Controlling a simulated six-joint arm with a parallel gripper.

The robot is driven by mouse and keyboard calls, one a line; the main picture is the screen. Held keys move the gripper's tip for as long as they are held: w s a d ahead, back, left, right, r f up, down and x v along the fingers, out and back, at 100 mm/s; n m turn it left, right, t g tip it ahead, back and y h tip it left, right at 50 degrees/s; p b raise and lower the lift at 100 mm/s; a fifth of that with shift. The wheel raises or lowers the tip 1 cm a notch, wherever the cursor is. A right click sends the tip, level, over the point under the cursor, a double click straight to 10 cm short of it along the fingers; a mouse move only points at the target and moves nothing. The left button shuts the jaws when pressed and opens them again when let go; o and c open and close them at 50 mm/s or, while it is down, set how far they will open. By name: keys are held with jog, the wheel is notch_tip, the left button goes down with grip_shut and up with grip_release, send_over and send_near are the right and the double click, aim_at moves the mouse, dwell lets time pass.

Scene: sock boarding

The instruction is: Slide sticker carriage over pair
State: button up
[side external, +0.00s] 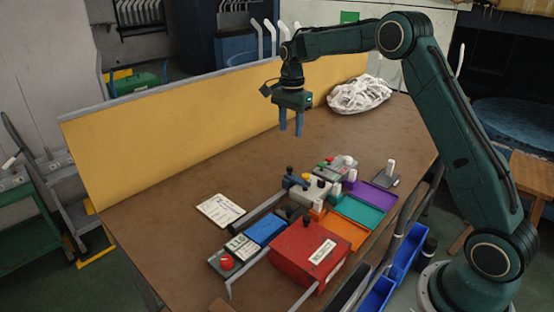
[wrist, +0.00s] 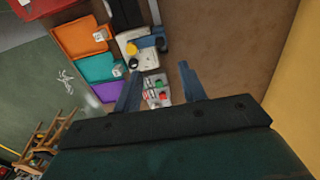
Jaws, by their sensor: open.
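My gripper (side external: 291,132) hangs above the table behind the row of devices, fingers pointing down, open and empty. In the wrist view its blue fingers (wrist: 158,70) are spread, with a grey panel bearing red and green buttons (wrist: 156,88) seen between them. A dark blue block with a black knob (side external: 295,181) sits beside a cream unit with a yellow knob (side external: 311,191); the cream unit also shows in the wrist view (wrist: 142,46). I cannot tell for sure which part is the sticker carriage. No sock pair is clearly made out. The gripper touches nothing.
Orange (side external: 345,232), teal (side external: 360,213) and purple (side external: 377,195) trays line the front edge. A red box (side external: 307,255), a blue pad (side external: 266,229) and a paper card (side external: 220,210) lie nearer. A white bundle (side external: 359,94) sits at the back by a yellow panel (side external: 205,132). Bare table lies under the gripper.

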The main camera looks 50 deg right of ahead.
aim_at(290, 167)
notch_tip(290, 167, down, 13)
jog(key=shift+r, duration=0.1)
dwell(0.5)
grip_shut()
